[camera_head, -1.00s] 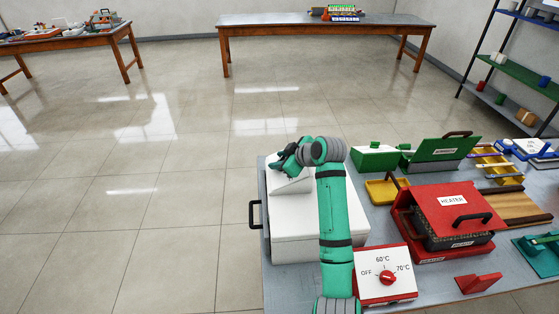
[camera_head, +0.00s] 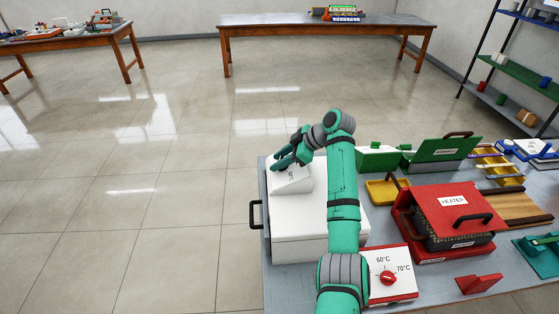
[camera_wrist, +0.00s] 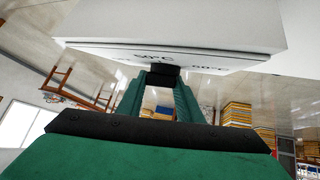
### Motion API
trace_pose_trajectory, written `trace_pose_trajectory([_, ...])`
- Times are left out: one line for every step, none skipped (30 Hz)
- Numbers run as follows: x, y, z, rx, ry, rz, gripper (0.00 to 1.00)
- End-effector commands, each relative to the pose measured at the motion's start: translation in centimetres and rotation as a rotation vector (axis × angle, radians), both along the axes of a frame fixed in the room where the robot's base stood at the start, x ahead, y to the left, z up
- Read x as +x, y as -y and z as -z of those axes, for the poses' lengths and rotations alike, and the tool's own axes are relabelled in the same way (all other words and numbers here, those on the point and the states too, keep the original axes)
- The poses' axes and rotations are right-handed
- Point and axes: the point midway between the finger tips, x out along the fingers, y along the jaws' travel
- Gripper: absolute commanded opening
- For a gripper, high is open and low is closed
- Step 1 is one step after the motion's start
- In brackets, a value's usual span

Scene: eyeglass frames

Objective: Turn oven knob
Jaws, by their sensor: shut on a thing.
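The white oven (camera_head: 300,222) stands at the left end of the near table, with a black handle on its left side. A white sloped control panel (camera_head: 296,184) sits on its top. In the wrist view the panel (camera_wrist: 110,56) shows partly legible temperature labels, one near 50°C and one near 60°C. A small dark knob (camera_wrist: 163,77) is at the panel's edge, between my fingertips. My gripper (camera_head: 281,164) is at the panel and shut on the knob; it also fills the wrist view (camera_wrist: 162,88). In the head view my gripper hides the knob.
The red heater (camera_head: 450,207), a yellow tray (camera_head: 376,192) and green boxes (camera_head: 378,158) are to the right. The floor left of the table is clear.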

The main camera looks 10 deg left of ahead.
Motion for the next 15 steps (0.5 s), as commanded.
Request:
trace_pose_trajectory([-0.09, 0.08, 0.25, -0.003, -0.005, 0.0, 0.1])
trace_pose_trajectory([-0.09, 0.08, 0.26, -0.003, -0.005, 0.0, 0.1])
trace_pose_trajectory([-0.09, 0.08, 0.27, -0.004, -0.005, 0.0, 0.1])
trace_pose_trajectory([-0.09, 0.08, 0.27, -0.004, -0.005, 0.0, 0.1])
trace_pose_trajectory([-0.09, 0.08, 0.28, -0.004, -0.005, 0.0, 0.1])
trace_pose_trajectory([-0.09, 0.08, 0.28, -0.004, -0.005, 0.0, 0.1])
trace_pose_trajectory([-0.09, 0.08, 0.29, -0.004, -0.005, 0.0, 0.1])
trace_pose_trajectory([-0.09, 0.08, 0.3, -0.004, -0.005, 0.0, 0.37])
trace_pose_trajectory([-0.09, 0.07, 0.29, -0.004, -0.005, 0.0, 0.47])
trace_pose_trajectory([-0.09, 0.07, 0.28, -0.004, -0.005, 0.0, 0.51])
trace_pose_trajectory([-0.08, 0.06, 0.25, -0.003, -0.004, 0.001, 0.51])
trace_pose_trajectory([-0.07, 0.06, 0.23, -0.003, -0.004, 0.001, 0.51])
trace_pose_trajectory([-0.06, 0.05, 0.21, -0.003, -0.004, 0.001, 0.51])
trace_pose_trajectory([-0.05, 0.05, 0.19, -0.003, -0.003, 0.001, 0.51])
trace_pose_trajectory([-0.05, 0.04, 0.17, -0.002, -0.003, 0.0, 0.51])
